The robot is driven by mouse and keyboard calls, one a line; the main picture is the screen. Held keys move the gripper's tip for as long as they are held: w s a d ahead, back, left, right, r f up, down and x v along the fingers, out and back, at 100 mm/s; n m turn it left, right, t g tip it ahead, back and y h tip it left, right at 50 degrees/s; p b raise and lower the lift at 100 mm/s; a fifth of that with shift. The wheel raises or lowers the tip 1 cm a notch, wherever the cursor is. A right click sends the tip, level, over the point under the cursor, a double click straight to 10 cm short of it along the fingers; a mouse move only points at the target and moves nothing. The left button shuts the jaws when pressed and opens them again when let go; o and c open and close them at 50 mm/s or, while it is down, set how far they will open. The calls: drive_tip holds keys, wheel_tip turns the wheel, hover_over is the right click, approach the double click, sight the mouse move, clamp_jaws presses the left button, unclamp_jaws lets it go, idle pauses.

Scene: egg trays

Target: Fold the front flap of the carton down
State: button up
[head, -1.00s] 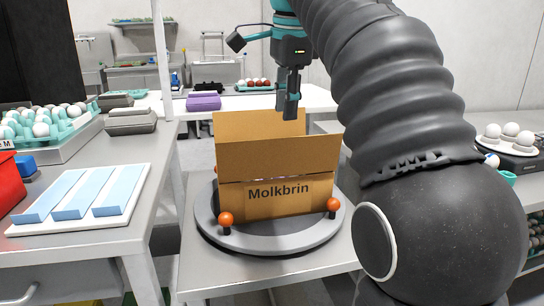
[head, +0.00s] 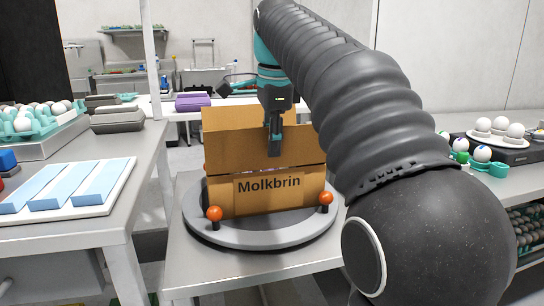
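The brown carton (head: 222,196), marked "Molkbrin", stands upright on a round grey turntable (head: 262,238). Its front flap (head: 235,150) stands up above the front wall. A narrow dark gap shows between flap and wall, widest at the right. Another raised flap (head: 228,117) shows behind it. My gripper (head: 275,152) points down, with its narrow fingers together and nothing between them. The fingertips overlap the front flap's right-middle part in the view; whether they touch it I cannot tell. The carton's inside is mostly hidden.
Two orange knobs (head: 215,213) (head: 326,198) stand on the turntable's rim. A white tray with blue strips (head: 112,193) lies on the left table. An egg tray (head: 40,125) stands behind it. White eggs (head: 483,125) stand at the right. My arm hides the carton's right surroundings.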

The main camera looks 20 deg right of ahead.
drive_tip(key=shift+w+f, duration=0.15)
drive_tip(key=shift+f, duration=0.75)
clamp_jaws()
